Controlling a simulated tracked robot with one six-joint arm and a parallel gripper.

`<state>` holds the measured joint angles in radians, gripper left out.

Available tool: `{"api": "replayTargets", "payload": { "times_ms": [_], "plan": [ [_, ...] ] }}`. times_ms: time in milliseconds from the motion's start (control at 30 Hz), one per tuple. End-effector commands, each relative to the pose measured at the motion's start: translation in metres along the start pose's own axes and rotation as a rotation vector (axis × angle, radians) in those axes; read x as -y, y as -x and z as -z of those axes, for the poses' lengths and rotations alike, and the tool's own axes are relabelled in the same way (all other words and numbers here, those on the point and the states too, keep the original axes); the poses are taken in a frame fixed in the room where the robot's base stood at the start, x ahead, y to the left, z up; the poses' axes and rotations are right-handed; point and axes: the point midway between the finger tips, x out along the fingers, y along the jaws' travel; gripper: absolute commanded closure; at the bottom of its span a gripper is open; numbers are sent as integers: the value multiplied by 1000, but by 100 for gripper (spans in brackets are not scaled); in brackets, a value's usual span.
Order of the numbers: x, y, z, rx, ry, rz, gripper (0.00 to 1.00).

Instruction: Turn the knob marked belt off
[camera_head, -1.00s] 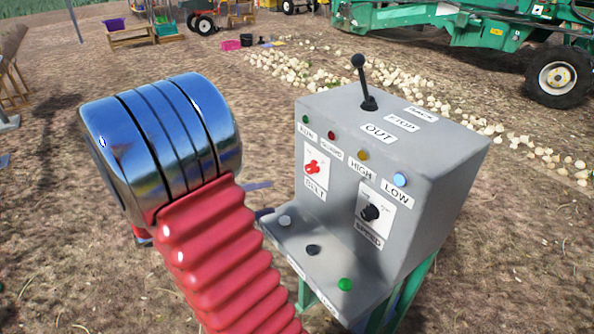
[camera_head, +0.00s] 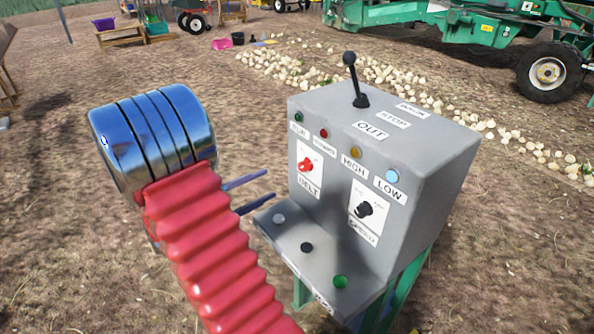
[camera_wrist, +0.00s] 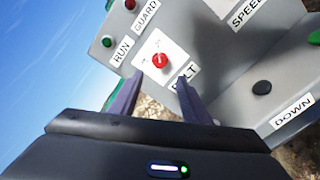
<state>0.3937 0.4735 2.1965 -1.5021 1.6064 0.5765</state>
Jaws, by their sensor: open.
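The belt knob (camera_head: 306,166) is a red knob on a white plate on the front face of the grey control box (camera_head: 440,150), above a BELT label. In the wrist view the red belt knob (camera_wrist: 159,61) is ahead, framed between my two finger tips. My gripper (camera_head: 258,190) is open, with its two thin dark fingers pointing at the box from the left. In the wrist view my gripper (camera_wrist: 160,82) appears short of the knob and holds nothing. The small marks around the knob are too blurred to read.
A black speed knob (camera_head: 363,209) is right of the belt knob. Indicator lamps line the face above, and a black lever (camera_head: 355,80) stands on top. A lower shelf has grey, black and green (camera_head: 340,281) buttons. Onions (camera_head: 400,90) and a green machine (camera_head: 440,20) lie behind.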

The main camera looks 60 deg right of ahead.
Motion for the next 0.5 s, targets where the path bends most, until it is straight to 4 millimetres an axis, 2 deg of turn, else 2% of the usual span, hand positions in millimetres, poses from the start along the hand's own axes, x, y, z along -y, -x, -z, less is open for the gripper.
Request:
{"api": "replayTargets", "payload": {
  "times_ms": [500],
  "plan": [
    [1,-68,-1,3,0,2,57]
  ]
}}
